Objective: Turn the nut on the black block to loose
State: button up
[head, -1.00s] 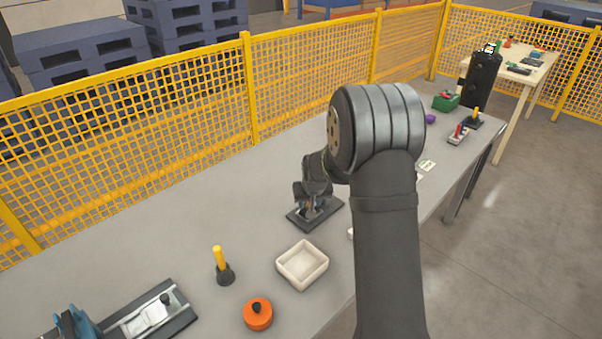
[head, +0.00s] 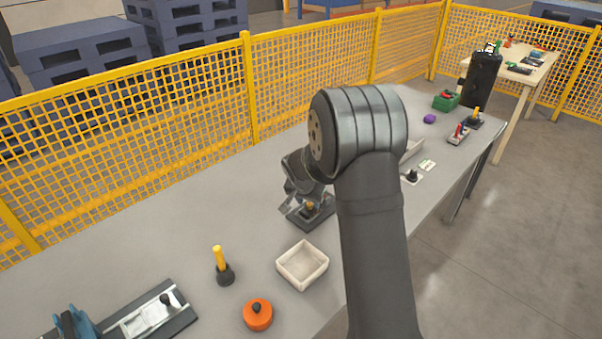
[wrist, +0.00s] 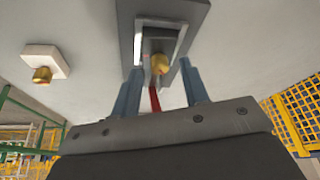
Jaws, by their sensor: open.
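The black block (head: 322,219) lies flat on the grey table, left of my arm in the head view. A brass-coloured nut (head: 311,207) stands on it. In the wrist view the nut (wrist: 159,64) shows before a rectangular frame on the dark block (wrist: 197,12). My gripper (wrist: 161,70) is open, with its two blue-grey fingers apart on either side of the nut in that picture. I cannot tell how deep the fingers reach or whether they touch the nut. A thin red piece (wrist: 154,99) shows below the nut between the fingers.
A cream tray (head: 303,284), an orange round part (head: 258,314) and a yellow-handled tool (head: 220,265) stand in front and left of the block. In the wrist view a white block with a brass piece (wrist: 41,76) is at left. Yellow mesh fence (head: 200,130) runs behind the table.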

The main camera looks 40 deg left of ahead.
jog(key=v, duration=1.6)
jog(key=shift+r, duration=0.3)
jog(key=shift+s+d, duration=0.1)
jog(key=shift+s, duration=0.05)
jog(key=shift+n, duration=0.7)
jog(key=x, duration=1.7)
jog(key=shift+f, duration=0.2)
grip_shut()
